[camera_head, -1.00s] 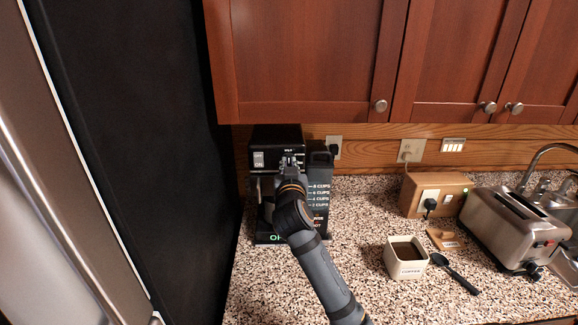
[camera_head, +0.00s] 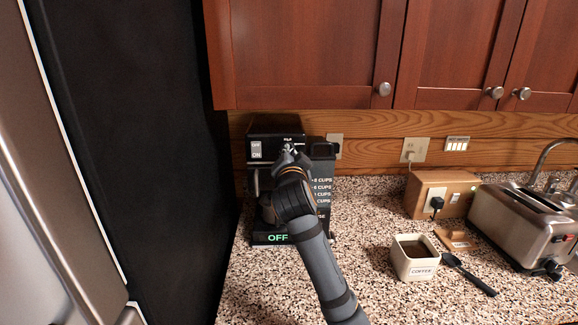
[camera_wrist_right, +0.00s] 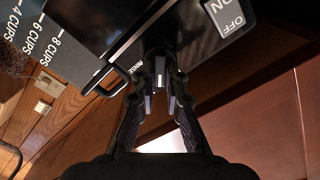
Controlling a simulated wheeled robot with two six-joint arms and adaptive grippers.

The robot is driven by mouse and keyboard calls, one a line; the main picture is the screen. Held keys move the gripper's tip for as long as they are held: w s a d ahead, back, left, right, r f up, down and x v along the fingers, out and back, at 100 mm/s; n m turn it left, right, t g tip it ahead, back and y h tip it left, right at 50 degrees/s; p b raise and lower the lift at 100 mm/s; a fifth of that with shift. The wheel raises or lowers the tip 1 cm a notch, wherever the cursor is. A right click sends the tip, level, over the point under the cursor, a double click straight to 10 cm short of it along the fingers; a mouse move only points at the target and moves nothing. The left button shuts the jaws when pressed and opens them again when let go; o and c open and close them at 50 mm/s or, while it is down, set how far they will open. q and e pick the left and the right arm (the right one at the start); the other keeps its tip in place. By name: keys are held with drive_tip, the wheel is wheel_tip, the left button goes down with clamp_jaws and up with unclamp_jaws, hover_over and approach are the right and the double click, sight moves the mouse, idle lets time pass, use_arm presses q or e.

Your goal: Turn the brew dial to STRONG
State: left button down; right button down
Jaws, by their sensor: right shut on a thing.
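The black coffee maker (camera_head: 262,128) stands at the back left of the counter, next to the dark refrigerator side. Its brew dial (camera_wrist_right: 159,78) is small and dark with a pale mark, and sits on the upper front panel. My right gripper (camera_head: 289,152) is shut on the dial from the front. In the right wrist view both fingertips (camera_wrist_right: 160,92) close around it. The labels around the dial are mostly hidden or too small to read, so its setting cannot be told. An ON/OFF switch (camera_head: 256,150) is left of the dial. My left gripper is out of view.
The water tank (camera_head: 322,183) with cup marks is right of the dial. A green OFF display (camera_head: 278,238) is at the base. A coffee canister (camera_head: 414,268), a black scoop (camera_head: 468,275) and a toaster (camera_head: 520,220) stand to the right. Cabinets (camera_head: 300,55) hang above.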

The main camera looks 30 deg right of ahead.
drive_tip(key=shift+f+m+b, duration=0.15)
drive_tip(key=shift+m+b, duration=1.3)
drive_tip(key=shift+m, duration=0.15)
drive_tip(key=c, duration=1.4)
unclamp_jaws()
drive_tip(key=v, duration=0.7)
drive_tip(key=shift+s+a, duration=0.15)
drive_tip(key=shift+s, duration=0.1)
